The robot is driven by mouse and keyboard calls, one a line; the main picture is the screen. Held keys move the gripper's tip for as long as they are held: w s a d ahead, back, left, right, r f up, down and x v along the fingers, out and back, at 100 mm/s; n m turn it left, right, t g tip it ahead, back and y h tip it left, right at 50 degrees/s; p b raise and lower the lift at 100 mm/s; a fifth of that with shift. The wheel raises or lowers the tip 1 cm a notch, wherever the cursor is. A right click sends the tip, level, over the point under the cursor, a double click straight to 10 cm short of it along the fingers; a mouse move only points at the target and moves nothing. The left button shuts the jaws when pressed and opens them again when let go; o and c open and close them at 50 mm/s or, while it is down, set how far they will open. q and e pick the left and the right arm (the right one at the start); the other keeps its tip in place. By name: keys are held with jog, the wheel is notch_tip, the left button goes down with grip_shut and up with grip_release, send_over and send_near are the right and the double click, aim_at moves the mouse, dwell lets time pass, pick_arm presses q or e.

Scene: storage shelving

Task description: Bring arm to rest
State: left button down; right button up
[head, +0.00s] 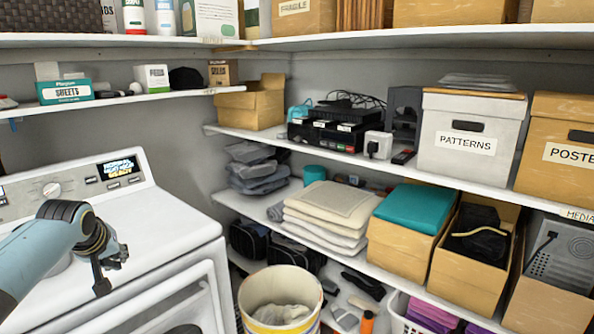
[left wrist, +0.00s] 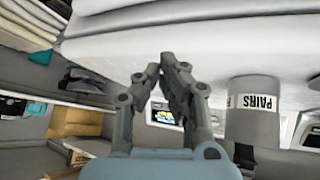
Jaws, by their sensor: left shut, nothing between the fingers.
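My left arm comes in from the left of the head view, pale blue with a dark wrist. My left gripper (head: 102,286) is over the top of the white washing machine (head: 165,226); whether it touches it I cannot tell. In the left wrist view the fingers of the left gripper (left wrist: 173,62) lean together at the tips, shut and empty. My right gripper shows in neither view.
Shelves at the right hold a white PATTERNS box (head: 470,165), folded cloths (head: 325,205) and open cardboard boxes. A round bin (head: 280,300) stands right of the washer. A grey PAIRS container (left wrist: 253,125) shows in the left wrist view.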

pick_arm(q)
jog(key=s+d+f+g+b, duration=0.1)
jog(key=s+f+g+b, duration=0.15)
jog(key=s+f, duration=0.8)
jog(key=s+d+f+g+b, duration=0.15)
jog(key=s+f+b, duration=0.25)
jog(key=s+f, duration=0.7)
jog(key=s+d+f+g+b, duration=0.1)
jog(key=s+f+b, duration=0.35)
jog(key=f, duration=1.05)
jog(key=s+d+f+m+b, duration=0.1)
jog(key=s+f+m+b, duration=0.1)
jog(key=s+f, duration=0.4)
jog(key=s+d+f+m+g+b, duration=0.1)
jog(key=s+f, duration=0.6)
jog(key=s, duration=1)
jog(key=s+d+f+m+h+b, duration=0.1)
jog(key=s+d+f+m+b, duration=0.2)
jog(key=s+f, duration=0.4)
jog(key=s, duration=0.5)
jog(key=shift+d+g, duration=0.15)
jog(key=shift+g, duration=0.25)
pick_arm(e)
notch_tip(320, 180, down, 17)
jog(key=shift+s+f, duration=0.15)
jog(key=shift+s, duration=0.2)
pick_arm(q)
jog(key=shift+s, duration=0.1)
